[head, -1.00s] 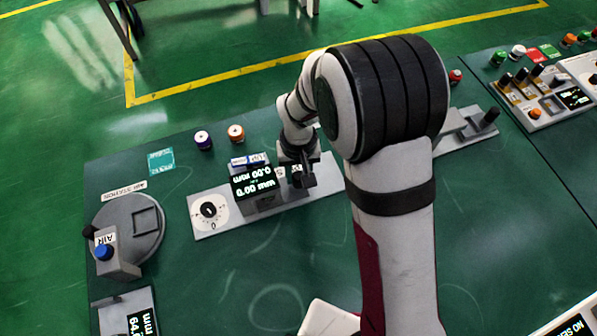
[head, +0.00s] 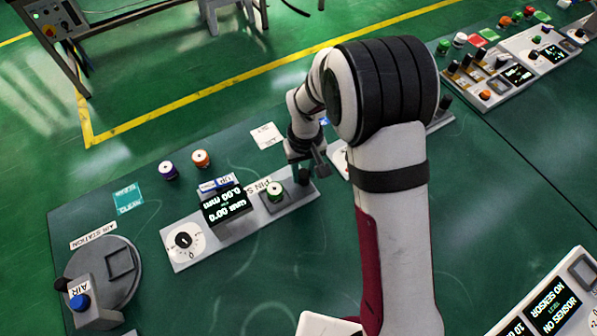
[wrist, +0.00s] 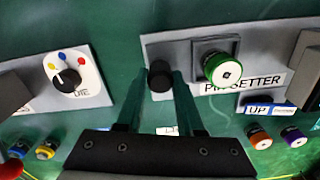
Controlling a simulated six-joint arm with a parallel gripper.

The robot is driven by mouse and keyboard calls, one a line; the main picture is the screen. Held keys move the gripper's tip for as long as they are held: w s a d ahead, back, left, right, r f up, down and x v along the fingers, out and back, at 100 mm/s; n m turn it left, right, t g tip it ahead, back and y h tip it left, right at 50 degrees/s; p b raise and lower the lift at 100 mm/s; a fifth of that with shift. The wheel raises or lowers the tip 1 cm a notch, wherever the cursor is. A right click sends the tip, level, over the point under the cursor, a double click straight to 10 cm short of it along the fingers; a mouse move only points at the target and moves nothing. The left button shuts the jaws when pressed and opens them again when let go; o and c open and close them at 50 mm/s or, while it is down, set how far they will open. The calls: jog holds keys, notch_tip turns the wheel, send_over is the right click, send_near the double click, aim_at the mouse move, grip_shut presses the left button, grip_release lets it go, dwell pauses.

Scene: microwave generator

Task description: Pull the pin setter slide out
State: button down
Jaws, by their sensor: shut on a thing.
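The pin setter is a light grey station with a "PIN SETTER" label (wrist: 243,82) in the wrist view. A green-rimmed round part with a white top sits in its grey square holder, seen in the wrist view (wrist: 222,70) and in the head view (head: 275,191). Beside the holder is the slide's dark upright knob (wrist: 160,74), near the end of the station. My gripper (wrist: 160,80) has its two green fingers on either side of this knob and is shut on it. The fingers partly hide the knob's sides. In the head view my gripper (head: 318,162) is at the station's right end.
A display reading 0.00 mm (head: 227,203) and a black dial (head: 183,240) are on the same station. Orange (head: 200,158) and purple (head: 168,170) round parts stand behind it. An air station (head: 105,270) is at the left. A coloured-dot dial (wrist: 68,80) is beside the pin setter.

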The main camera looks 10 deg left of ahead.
jog(key=shift+w+d, duration=0.2)
jog(key=shift+w, duration=0.1)
jog(key=c, duration=0.8)
grip_release()
jog(key=shift+o, duration=1.3)
jog(key=shift+s, duration=0.1)
notch_tip(320, 180, up, 16)
